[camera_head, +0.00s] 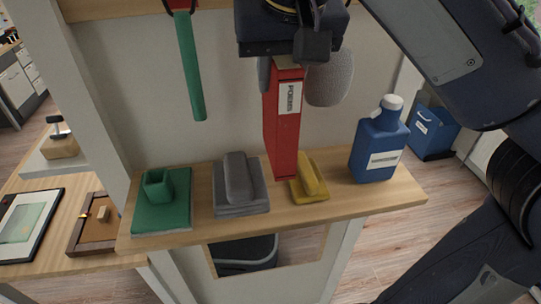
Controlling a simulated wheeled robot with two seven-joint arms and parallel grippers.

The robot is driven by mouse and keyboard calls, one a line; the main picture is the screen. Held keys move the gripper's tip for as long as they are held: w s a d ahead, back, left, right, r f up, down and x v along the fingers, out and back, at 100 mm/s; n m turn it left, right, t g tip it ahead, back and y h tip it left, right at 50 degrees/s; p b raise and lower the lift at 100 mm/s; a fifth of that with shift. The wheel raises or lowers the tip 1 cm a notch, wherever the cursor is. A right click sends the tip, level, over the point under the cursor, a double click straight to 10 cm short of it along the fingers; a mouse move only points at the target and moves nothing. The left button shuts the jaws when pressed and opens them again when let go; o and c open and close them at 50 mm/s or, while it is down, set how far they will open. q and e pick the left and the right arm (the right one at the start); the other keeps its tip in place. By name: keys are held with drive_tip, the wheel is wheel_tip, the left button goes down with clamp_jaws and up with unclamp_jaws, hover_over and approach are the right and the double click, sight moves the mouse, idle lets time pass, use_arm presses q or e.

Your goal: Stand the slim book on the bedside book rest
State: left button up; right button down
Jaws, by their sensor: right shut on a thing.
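The slim book (284,125) is red, with a white spine label that seems to read POEMS. My right gripper (292,80) comes down from the top and is shut on the book's upper end, holding it upright. The book's lower end is at the wooden shelf (350,203), between a grey block on a plate (238,185) and a yellow block on a plate (309,181). I cannot tell whether it touches the shelf. I cannot tell which piece, if any, is the book rest. My left gripper is not in view.
A green square holder (160,195) stands at the shelf's left end, and a blue bottle (379,142) with a white cap at the right. A green strip (190,70) hangs on the wall. A blue bin (432,132) and a dark bin (245,254) stand lower.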

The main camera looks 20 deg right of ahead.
sight(280, 133)
drive_tip(key=f, duration=0.4)
drive_tip(key=shift+s+f+b, duration=0.2)
drive_tip(key=shift+f+b, duration=0.1)
drive_tip(key=shift+f, duration=2.45)
drive_tip(key=shift+f, duration=0.1)
drive_tip(key=c, duration=1.1)
unclamp_jaws()
